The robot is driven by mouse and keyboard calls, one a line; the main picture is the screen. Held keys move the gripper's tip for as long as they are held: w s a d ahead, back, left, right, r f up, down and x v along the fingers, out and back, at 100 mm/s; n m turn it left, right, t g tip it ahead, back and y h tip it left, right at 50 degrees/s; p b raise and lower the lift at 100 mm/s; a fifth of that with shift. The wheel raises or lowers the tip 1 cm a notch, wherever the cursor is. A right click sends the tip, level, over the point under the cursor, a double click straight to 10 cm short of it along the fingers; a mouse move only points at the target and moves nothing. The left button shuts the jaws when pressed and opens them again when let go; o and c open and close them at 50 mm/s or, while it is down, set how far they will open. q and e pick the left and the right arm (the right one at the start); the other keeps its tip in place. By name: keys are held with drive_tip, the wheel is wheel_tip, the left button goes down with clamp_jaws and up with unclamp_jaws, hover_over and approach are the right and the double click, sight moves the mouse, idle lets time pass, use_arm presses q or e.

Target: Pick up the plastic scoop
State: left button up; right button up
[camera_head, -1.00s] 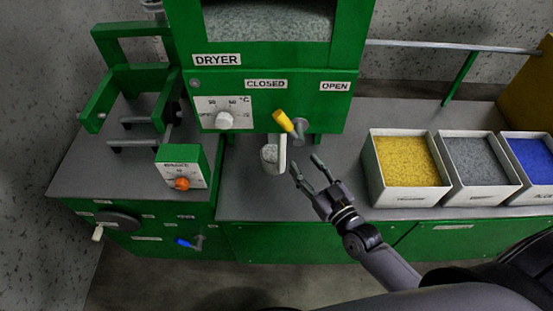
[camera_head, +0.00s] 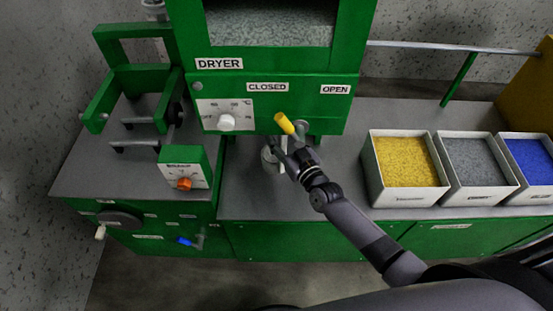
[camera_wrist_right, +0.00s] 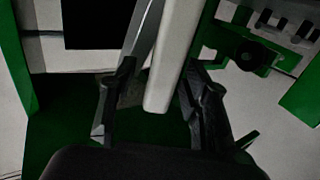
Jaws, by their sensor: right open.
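The plastic scoop (camera_head: 268,158) is pale and stands on the grey worktop under the dryer, partly hidden by my right gripper. My right gripper (camera_head: 279,150) is at the scoop. In the right wrist view the scoop's long white handle (camera_wrist_right: 172,60) runs down between the two dark fingers of the right gripper (camera_wrist_right: 158,85). The fingers are open, one on each side of the handle, with a gap showing on the left. My left gripper is not in view.
The green dryer (camera_head: 270,65) with its yellow-handled lever (camera_head: 285,123) is just above the gripper. White bins of yellow (camera_head: 403,200), grey (camera_head: 478,196) and blue granules stand to the right. A small control box (camera_head: 184,166) stands to the left. Worktop between gripper and bins is clear.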

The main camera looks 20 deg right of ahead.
drive_tip(key=shift+c, duration=0.4)
clamp_jaws()
drive_tip(key=shift+r, duration=0.15)
